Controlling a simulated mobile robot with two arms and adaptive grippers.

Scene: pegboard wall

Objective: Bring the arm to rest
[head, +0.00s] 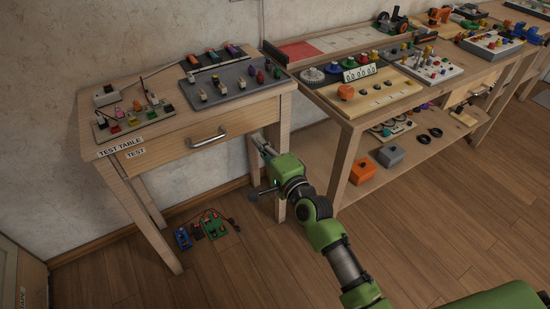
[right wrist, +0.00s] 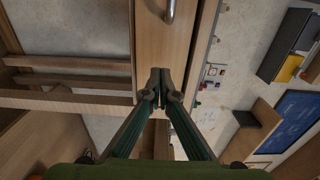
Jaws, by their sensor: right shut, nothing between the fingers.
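My right arm comes in from the bottom right of the head view, with its gripper (head: 259,143) in front of the right end of the test table. In the right wrist view the two fingers of that gripper (right wrist: 160,75) meet at their tips, with nothing between them. They point toward the wooden drawer front (right wrist: 163,38), whose metal handle (right wrist: 170,10) lies beyond the tips. I cannot tell whether the tips touch the wood. The drawer (head: 193,138) looks closed in the head view. My left gripper is not in view.
The test table (head: 90,146) carries boards with small coloured parts. A longer workbench (head: 348,118) to its right has a lower shelf with an orange box (head: 363,170) and a grey box (head: 391,155). Blue and green items lie on the floor beneath the test table. Floor at the right is clear.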

